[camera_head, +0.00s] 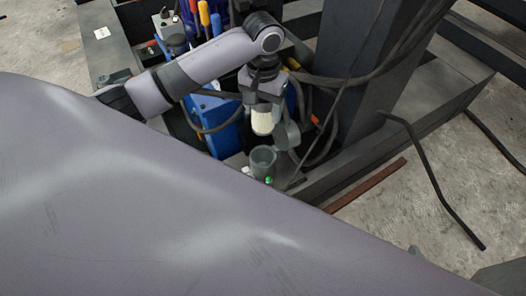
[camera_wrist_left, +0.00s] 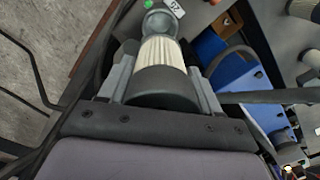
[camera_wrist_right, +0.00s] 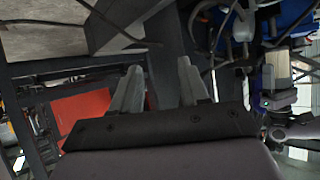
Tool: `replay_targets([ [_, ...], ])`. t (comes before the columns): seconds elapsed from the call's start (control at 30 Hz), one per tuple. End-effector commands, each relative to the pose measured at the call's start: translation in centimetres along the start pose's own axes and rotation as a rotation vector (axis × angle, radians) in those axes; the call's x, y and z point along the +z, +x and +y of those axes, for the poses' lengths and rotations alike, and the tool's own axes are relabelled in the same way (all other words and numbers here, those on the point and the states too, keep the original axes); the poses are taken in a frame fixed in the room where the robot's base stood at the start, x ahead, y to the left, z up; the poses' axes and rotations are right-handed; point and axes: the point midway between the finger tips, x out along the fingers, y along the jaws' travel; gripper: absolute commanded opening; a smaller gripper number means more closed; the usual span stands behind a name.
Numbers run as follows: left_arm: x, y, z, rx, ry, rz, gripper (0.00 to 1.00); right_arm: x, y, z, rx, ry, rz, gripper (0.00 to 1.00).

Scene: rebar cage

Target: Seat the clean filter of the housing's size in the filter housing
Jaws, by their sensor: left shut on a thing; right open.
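A cream pleated filter with a dark end cap (camera_head: 262,121) hangs below my left gripper (camera_head: 263,98), which is shut on it. In the left wrist view the filter (camera_wrist_left: 162,55) sits between the fingers (camera_wrist_left: 165,88), cap toward the palm. The grey cup-shaped filter housing (camera_head: 263,158) stands open just below the filter in the head view. In the left wrist view the housing (camera_wrist_left: 158,20) shows beyond the filter's far end; whether they touch is unclear. A white tag (camera_wrist_left: 171,7) with a number lies beside it. My right gripper (camera_wrist_right: 160,85) is open and empty, away from the housing.
A blue container (camera_head: 218,118) and hoses stand left of the housing. A dark column (camera_head: 350,60) rises to the right. Screwdriver handles (camera_head: 204,14) stick up at the back. Other pale cylinders (camera_wrist_left: 304,10) show at the left wrist view's right edge.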

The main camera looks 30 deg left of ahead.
Motion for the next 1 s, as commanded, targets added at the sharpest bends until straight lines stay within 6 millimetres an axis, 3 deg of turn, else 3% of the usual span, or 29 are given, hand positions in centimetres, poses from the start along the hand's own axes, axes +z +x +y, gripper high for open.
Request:
replay_targets([
  [0.03,0.1,2.1,-0.1,-0.001,-0.001,-0.002,0.25,0.2,0.4,-0.3,-0.007,-0.006,0.012,0.45],
  [0.1,0.1,4.0,-0.1,-0.002,-0.001,-0.002,0.25,-0.1,0.6,-0.6,-0.015,-0.013,0.029,0.45],
  [0.3,0.0,8.2,0.0,-0.001,0.000,0.001,0.25,-0.3,1.4,-1.6,-0.061,0.032,0.055,0.45],
  [0.53,0.0,10.1,0.0,0.000,0.000,0.002,0.25,-0.5,1.8,-2.2,-0.089,0.065,0.066,0.45],
  [0.8,0.0,14.6,-0.1,-0.001,0.000,0.002,0.25,-0.4,3.0,-3.5,-0.155,0.134,0.092,0.45],
  [1.0,-0.1,15.1,0.0,0.000,0.000,0.004,0.25,-0.7,3.0,-3.8,-0.170,0.149,0.096,0.45],
])
